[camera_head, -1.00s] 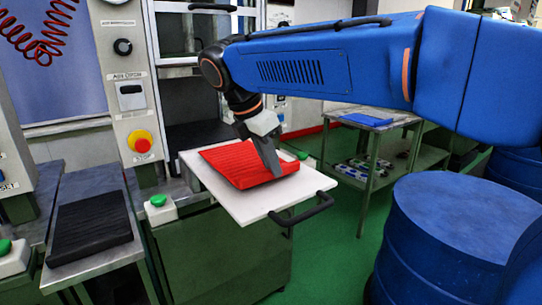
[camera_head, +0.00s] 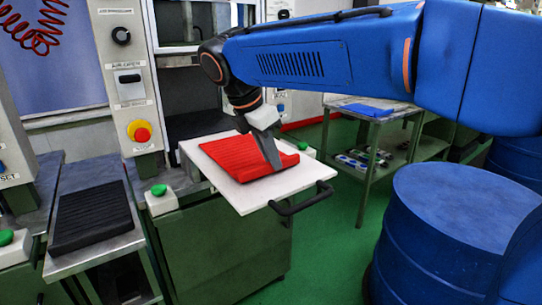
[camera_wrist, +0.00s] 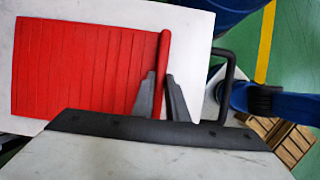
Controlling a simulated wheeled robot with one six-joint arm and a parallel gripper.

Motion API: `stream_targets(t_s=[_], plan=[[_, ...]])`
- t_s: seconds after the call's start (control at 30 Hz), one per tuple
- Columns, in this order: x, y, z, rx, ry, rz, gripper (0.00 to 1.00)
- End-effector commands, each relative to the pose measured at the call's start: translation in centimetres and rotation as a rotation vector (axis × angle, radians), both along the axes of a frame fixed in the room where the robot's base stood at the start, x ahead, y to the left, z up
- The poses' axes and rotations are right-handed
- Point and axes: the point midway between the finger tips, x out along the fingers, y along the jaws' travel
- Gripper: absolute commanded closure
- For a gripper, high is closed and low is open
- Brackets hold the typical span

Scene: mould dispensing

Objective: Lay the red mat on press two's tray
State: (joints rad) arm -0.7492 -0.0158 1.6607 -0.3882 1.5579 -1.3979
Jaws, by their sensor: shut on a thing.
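The red mat (camera_head: 240,160) lies flat on the white pulled-out tray (camera_head: 250,201) of the press, with its ribbed face up. My gripper (camera_head: 274,163) points down at the mat's right edge. In the wrist view the mat (camera_wrist: 75,68) covers the left part of the tray (camera_wrist: 190,30). My gripper (camera_wrist: 161,105) is shut on the raised rib at the mat's edge, one finger on each side. The mat seems to rest on the tray while held.
The tray has a black handle (camera_head: 303,200) at its front. A black mat (camera_head: 92,216) lies on a side table at the left. A green button box (camera_head: 160,196) stands between. A blue barrel (camera_head: 455,235) stands at the right. A blue mat (camera_head: 367,109) lies on the table behind.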

Motion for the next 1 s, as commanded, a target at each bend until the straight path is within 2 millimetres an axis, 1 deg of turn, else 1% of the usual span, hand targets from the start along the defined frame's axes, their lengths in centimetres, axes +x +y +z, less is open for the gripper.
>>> stream_targets(t_s=[0.3,0.33,0.37,0.4,0.43,0.77,0.87,1.0], plan=[[0.0,0.0,-0.4,0.001,-0.001,0.0,1.0],[0.0,0.0,-0.4,0.001,-0.001,0.0,0.85],[0.0,0.0,-0.4,0.001,-0.001,0.0,0.78],[0.0,0.0,-0.4,0.001,-0.001,0.0,0.68],[0.0,0.0,-0.4,0.001,-0.001,0.0,0.65],[0.0,0.1,-0.2,0.0,0.0,0.0,0.65],[-0.2,0.4,0.5,0.001,-0.002,0.001,0.65],[-0.6,1.1,2.5,0.002,-0.001,0.002,0.65]])
